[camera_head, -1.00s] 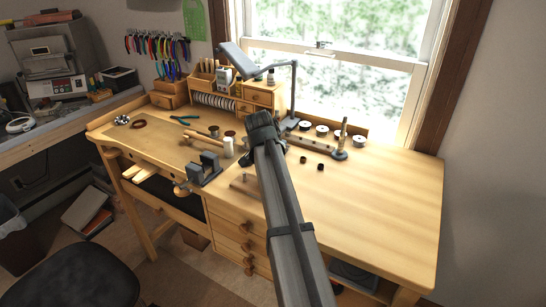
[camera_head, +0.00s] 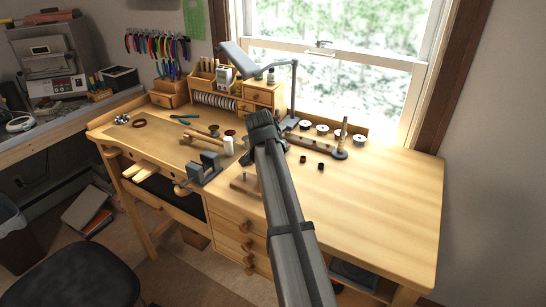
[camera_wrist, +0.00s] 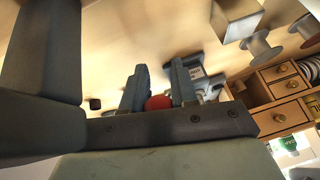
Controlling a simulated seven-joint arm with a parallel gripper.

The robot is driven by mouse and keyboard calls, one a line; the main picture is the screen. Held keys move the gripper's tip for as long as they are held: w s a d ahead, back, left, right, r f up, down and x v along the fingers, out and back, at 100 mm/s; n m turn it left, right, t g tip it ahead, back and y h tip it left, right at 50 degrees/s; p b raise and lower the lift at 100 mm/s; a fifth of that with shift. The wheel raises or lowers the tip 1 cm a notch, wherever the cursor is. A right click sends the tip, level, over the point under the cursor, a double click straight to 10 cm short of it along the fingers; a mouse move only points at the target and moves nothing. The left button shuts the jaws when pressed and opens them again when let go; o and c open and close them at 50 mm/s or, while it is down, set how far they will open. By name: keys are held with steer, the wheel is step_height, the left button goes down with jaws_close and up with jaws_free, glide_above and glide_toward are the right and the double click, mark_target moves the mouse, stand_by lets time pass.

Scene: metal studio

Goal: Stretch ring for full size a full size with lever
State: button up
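My gripper (camera_head: 250,152) is over the middle of the bench, low over the top. In the wrist view its two grey-blue fingers (camera_wrist: 158,88) stand apart, with a red ball-shaped knob (camera_wrist: 158,102) between them. The knob nearly fills the gap, but I cannot tell whether the fingers press on it. What it is fixed to is hidden. A tool with a long perforated bar (camera_head: 310,143) and an upright metal post (camera_head: 343,134) stands right of my gripper. It looks like the ring stretcher. I cannot make out a ring for certain.
A grey vise (camera_head: 207,167) sits at the bench's front edge, left of my gripper. Two small dark pieces (camera_head: 312,163) lie to the right. A lamp (camera_head: 293,95), a drawer unit (camera_head: 262,94) and spools (camera_head: 322,130) stand behind. The bench's right side (camera_head: 390,200) is clear.

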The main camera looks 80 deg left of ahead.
steer(key=o, duration=0.4)
steer(key=shift+w, duration=0.3)
steer(key=shift+s, duration=0.1)
steer(key=v, duration=1.3)
steer(key=shift+r, duration=0.35)
steer(key=shift+s, duration=0.1)
steer(key=shift+c, duration=0.2)
